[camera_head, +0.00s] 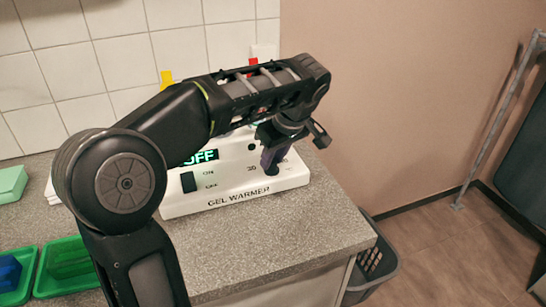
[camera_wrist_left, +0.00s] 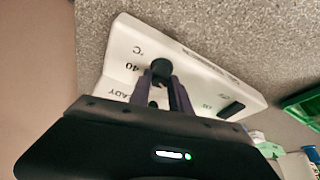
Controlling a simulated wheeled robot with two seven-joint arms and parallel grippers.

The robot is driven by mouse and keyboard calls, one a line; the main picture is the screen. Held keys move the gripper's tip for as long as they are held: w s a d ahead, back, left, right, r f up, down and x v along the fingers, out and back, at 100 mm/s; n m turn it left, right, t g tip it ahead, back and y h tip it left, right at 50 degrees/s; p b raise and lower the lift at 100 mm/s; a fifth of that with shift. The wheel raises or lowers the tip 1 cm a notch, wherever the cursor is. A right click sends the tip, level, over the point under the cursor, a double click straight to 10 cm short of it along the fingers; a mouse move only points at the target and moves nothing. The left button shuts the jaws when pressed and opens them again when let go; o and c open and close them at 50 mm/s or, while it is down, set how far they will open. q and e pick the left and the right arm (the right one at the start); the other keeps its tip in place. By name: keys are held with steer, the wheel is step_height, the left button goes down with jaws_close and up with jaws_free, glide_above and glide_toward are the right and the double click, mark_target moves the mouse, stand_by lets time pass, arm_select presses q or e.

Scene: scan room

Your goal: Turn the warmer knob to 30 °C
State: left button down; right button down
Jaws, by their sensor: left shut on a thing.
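The white gel warmer (camera_head: 235,199) stands on the grey counter, with "GEL WARMER" on its front edge and a lit green display (camera_head: 201,157) reading "OFF", partly covered by my arm. A black rocker switch (camera_head: 188,182) sits by the ON and OFF marks. My left gripper (camera_head: 271,168) reaches down onto the right part of the panel and is shut on the black knob (camera_wrist_left: 161,68). In the left wrist view the gripper fingers (camera_wrist_left: 160,88) are at the knob's sides, and "40" and "°C" show on the warmer beside it. The knob's pointer is not clear. My right gripper is not in view.
Green trays (camera_head: 68,262) and a pale green box (camera_head: 12,184) lie at the counter's left. A tiled wall stands behind the warmer. The counter (camera_head: 290,238) is bare in front of it. A dark basket (camera_head: 372,268) stands beyond the counter's right edge.

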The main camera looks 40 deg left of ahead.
arm_select(q)
steer(key=c, duration=1.2)
jaws_free()
steer(key=shift+r, duration=0.1)
steer(key=p+v, duration=0.6)
steer(key=v, duration=0.1)
steer(key=shift+d+r, duration=0.2)
steer(key=shift+r, duration=0.1)
steer(key=shift+s, duration=0.1)
